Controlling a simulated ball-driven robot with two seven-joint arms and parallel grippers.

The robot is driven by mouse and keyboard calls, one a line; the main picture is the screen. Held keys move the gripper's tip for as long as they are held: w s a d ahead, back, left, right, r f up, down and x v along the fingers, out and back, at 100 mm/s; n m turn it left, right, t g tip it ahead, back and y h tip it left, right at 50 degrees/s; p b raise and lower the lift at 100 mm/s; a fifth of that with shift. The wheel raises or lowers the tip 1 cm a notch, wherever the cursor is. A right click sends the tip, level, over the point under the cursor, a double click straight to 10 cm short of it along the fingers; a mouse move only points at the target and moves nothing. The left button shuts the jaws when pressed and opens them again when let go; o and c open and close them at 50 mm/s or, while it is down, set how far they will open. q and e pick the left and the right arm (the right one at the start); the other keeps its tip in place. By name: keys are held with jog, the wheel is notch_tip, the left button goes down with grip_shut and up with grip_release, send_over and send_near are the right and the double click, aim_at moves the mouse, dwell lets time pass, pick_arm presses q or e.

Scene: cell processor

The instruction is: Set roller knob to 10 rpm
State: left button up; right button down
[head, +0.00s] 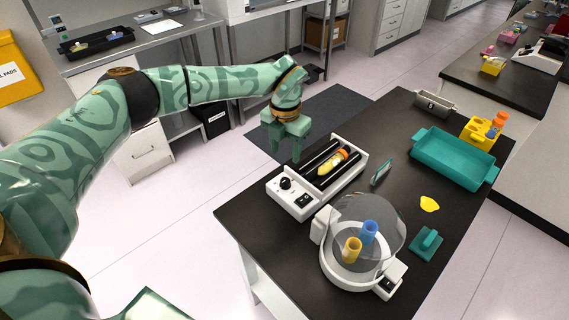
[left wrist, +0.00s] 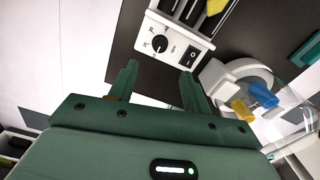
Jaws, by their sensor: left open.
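The white roller device (head: 318,172) sits near the left edge of the dark table, with black rollers and an orange-capped yellow tube (head: 332,161) lying on them. Its black roller knob (head: 285,183) is on the front panel, beside a black switch (head: 303,199). In the left wrist view the knob (left wrist: 160,43) shows with dial marks around it, too small to read surely. My left gripper (head: 285,155) is open and empty, above and behind the device's left end in the head view. In the left wrist view its fingers (left wrist: 157,80) point toward the knob panel without touching it. My right gripper is not seen.
A white round device (head: 352,270) with a clear lid and blue and yellow tubes stands in front of the roller. A teal tray (head: 455,158), a yellow rack (head: 478,132), a yellow patch (head: 429,204) and a teal block (head: 427,243) are to the right.

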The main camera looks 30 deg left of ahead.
pick_arm(q)
notch_tip(320, 180, up, 5)
jog(key=shift+r+p, duration=0.1)
jog(key=shift+p, duration=0.2)
